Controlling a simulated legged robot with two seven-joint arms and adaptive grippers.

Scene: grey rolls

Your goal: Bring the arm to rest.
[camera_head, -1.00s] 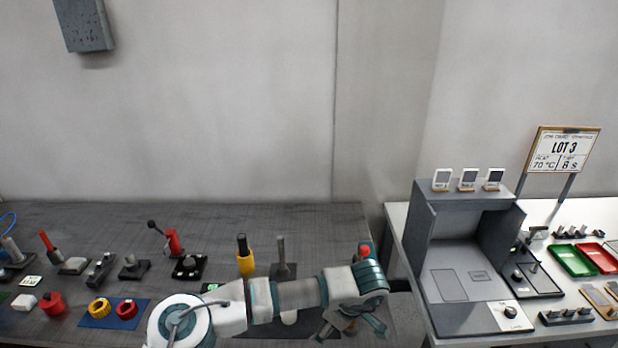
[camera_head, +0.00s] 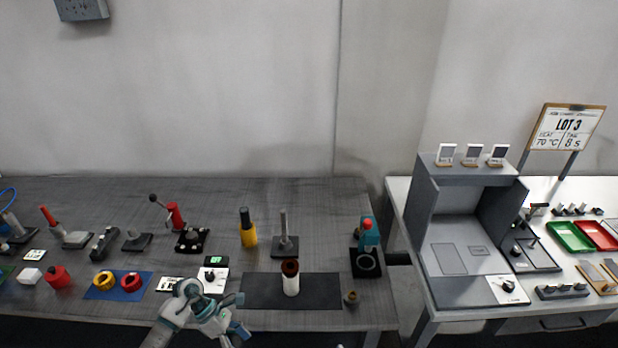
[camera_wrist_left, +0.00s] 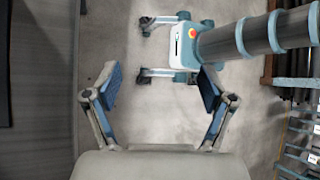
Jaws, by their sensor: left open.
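My left arm comes in at the bottom of the head view, and its left gripper (camera_head: 238,314) is over the front edge of the grey table (camera_head: 330,190). In the left wrist view the two fingers (camera_wrist_left: 160,88) stand wide apart with nothing between them. Below them are bare floor and parts of my own base. My right gripper is in neither view.
A blue mat (camera_head: 103,293) with rings lies left. A grey booth (camera_head: 465,230) stands on the right-hand table.

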